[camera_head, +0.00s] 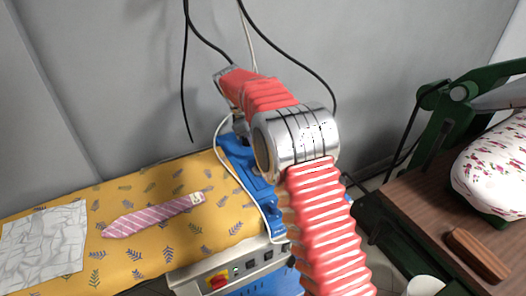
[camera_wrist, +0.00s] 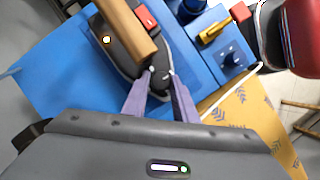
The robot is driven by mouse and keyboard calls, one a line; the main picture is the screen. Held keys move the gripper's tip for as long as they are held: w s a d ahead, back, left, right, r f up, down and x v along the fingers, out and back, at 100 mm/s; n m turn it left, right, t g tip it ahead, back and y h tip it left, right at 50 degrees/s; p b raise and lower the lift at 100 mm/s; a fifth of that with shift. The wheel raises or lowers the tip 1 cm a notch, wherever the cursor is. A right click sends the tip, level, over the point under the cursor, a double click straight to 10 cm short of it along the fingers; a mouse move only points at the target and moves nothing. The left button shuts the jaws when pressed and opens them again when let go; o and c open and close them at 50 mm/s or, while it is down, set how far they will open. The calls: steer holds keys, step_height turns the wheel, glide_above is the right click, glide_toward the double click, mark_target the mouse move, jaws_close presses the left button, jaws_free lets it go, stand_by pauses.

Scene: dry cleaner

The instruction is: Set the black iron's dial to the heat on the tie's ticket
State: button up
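The black iron (camera_wrist: 118,42) with a wooden handle sits on a blue surface in the wrist view. My arm hides the iron in the head view.
The yellow patterned board (camera_head: 150,255) also bears a crumpled white cloth (camera_head: 42,246). A blue stand (camera_wrist: 55,70) with a yellow lever (camera_wrist: 214,32) and a knob surrounds the iron. A control panel (camera_head: 228,272) fronts the board. A wooden table (camera_head: 430,210) and green press stand right.

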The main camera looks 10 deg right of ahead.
steer(key=shift+o, duration=0.3)
steer(key=v, duration=1.3)
steer(key=shift+r, duration=0.3)
steer(key=shift+a, duration=0.2)
steer(key=shift+r, duration=0.1)
